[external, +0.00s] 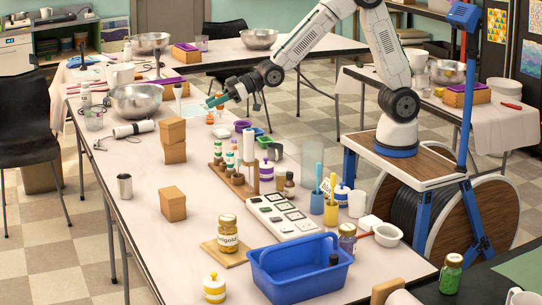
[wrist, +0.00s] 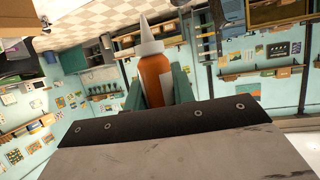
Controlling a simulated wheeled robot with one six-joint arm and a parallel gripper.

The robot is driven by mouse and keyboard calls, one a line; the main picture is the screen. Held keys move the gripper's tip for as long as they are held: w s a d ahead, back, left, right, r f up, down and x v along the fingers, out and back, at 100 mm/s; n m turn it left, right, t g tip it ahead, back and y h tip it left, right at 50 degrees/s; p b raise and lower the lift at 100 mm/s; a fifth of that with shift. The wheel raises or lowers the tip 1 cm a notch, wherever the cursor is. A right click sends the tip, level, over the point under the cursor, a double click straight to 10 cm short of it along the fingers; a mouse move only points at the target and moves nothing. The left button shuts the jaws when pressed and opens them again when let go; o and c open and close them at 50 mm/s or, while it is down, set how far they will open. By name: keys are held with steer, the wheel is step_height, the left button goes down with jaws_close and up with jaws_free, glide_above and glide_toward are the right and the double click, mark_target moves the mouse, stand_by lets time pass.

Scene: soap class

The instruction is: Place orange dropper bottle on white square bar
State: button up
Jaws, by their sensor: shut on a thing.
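My gripper (external: 215,100) is at the end of the outstretched arm, above the far part of the long table in the external view. In the wrist view its green fingers (wrist: 158,88) are shut on the orange dropper bottle (wrist: 156,78), which has a pale pointed nozzle and a light label. The bottle's lower end is hidden behind the gripper body. A small white square piece (external: 370,223), which looks like the white square bar, lies at the table's right front, far from my gripper. The wrist view does not show it.
A blue tub (external: 300,268), a marigold jar (external: 227,233) and a pale mold tray (external: 283,217) stand toward the front. A bottle rack (external: 236,180) and wooden blocks (external: 172,140) stand mid-table. A white bowl (external: 387,235) is beside the white piece. The table's left front is fairly clear.

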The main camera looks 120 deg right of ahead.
steer(key=s+a+r+m+h, duration=0.1)
steer(key=a+r, duration=0.1)
steer(key=a, duration=1.1)
steer(key=s+a+r, duration=0.1)
steer(key=a, duration=1.1)
steer(key=m+g+h, duration=0.2)
steer(key=m+h, duration=0.2)
glide_above(366, 220)
step_height(366, 220, down, 22)
steer(key=shift+d+f, duration=0.15)
steer(key=shift+f, duration=2)
